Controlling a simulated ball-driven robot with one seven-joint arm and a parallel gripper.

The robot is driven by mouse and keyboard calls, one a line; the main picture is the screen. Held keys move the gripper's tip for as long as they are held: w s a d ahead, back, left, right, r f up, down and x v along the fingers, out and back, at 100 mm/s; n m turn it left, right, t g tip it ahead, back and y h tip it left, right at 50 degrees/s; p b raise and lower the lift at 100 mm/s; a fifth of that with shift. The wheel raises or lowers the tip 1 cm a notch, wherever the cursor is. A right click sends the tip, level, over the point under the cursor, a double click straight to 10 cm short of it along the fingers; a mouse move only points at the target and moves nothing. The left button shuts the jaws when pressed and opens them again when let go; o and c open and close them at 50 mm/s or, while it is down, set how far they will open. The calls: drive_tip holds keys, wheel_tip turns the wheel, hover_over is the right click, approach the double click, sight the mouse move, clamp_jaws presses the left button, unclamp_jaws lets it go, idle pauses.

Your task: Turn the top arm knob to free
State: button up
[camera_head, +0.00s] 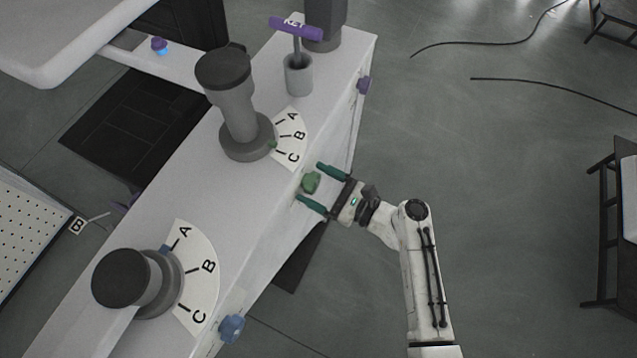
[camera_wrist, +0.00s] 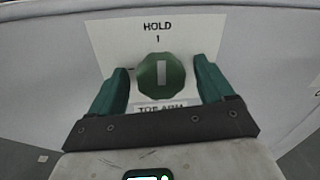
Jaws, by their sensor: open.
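The top arm knob is a green, many-sided knob (camera_wrist: 161,76) on a white label plate (camera_wrist: 200,32) in the wrist view. The plate reads "HOLD 1" above the knob and a partly hidden "TOP ARM" below it. A pale bar on the knob's face stands upright. The green knob (camera_head: 311,182) also shows on the side of the grey cabinet in the head view. My gripper (camera_wrist: 160,80) is open, with one green finger on each side of the knob. In the head view my gripper (camera_head: 314,186) reaches it from the right. Whether the fingers touch it is unclear.
The grey cabinet (camera_head: 75,290) carries two dark-capped columns (camera_head: 225,70) (camera_head: 125,278) beside A-B-C dials. A blue knob (camera_head: 231,328) and a purple knob (camera_head: 364,84) sit on the same side. A purple KEY handle (camera_head: 296,28) stands on top.

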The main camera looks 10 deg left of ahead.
drive_tip(key=shift+c, duration=0.5)
drive_tip(key=c, duration=0.9)
drive_tip(key=shift+c, duration=0.2)
drive_tip(key=n+b, duration=0.2)
drive_tip(key=n, duration=0.1)
drive_tip(key=shift+f+b, duration=0.25)
drive_tip(key=shift+b, duration=0.1)
drive_tip(key=n+b, duration=0.6)
drive_tip(key=shift+f+n+y, duration=0.15)
drive_tip(key=shift+n+y, duration=0.15)
drive_tip(key=shift+y, duration=0.1)
drive_tip(key=n+b, duration=0.4)
drive_tip(key=shift+f+n+b, duration=0.1)
drive_tip(key=shift+n+b, duration=0.2)
drive_tip(key=shift+n, duration=0.1)
drive_tip(key=n+g+b, duration=0.1)
drive_tip(key=n+b, duration=0.3)
drive_tip(key=shift+n+y, duration=0.3)
drive_tip(key=shift+r, duration=0.2)
